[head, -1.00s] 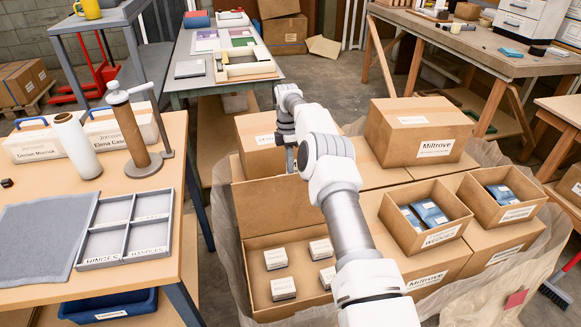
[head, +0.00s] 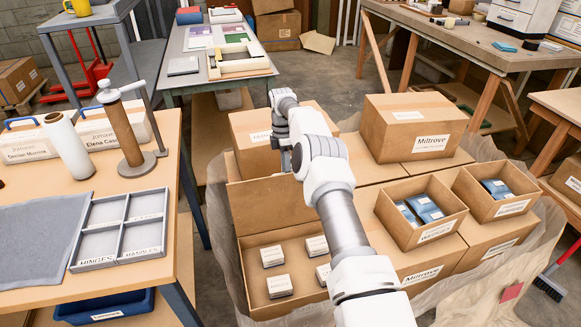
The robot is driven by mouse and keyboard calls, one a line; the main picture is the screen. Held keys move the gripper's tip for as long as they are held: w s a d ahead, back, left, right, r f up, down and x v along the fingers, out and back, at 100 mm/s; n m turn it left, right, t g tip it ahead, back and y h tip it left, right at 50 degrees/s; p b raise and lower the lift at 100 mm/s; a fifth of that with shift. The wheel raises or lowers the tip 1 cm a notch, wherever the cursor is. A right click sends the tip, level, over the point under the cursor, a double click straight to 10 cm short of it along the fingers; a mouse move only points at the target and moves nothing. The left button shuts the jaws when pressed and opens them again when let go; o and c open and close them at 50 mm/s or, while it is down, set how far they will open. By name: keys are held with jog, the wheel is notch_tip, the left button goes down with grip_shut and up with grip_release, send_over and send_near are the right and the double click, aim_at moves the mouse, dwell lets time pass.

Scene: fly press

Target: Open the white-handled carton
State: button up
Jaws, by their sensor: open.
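I see no white handle on any carton in the head view; my arm hides part of the group. A large brown carton (head: 250,243) in front is open at the top, with several small white-labelled boxes inside. A tall brown panel (head: 262,205) stands upright at its back; I cannot tell whether it is a raised lid or a wall. My gripper (head: 281,145) is above and behind this panel, in front of a closed brown carton (head: 247,128) with a partly hidden label.
A closed Miltrove carton (head: 392,118) and two open boxes of blue packets (head: 408,230) (head: 472,200) stand on cartons at right. The left table (head: 160,235) holds a divided tray (head: 75,262), a grey cloth and white blue-handled cases. Bare floor shows behind.

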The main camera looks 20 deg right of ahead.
jog(key=s+d+r, duration=0.6)
jog(key=d+r, duration=0.3)
jog(key=r, duration=0.2)
jog(key=shift+s+d+p, duration=0.35)
jog(key=shift+s+p, duration=0.05)
jog(key=shift+p, duration=0.05)
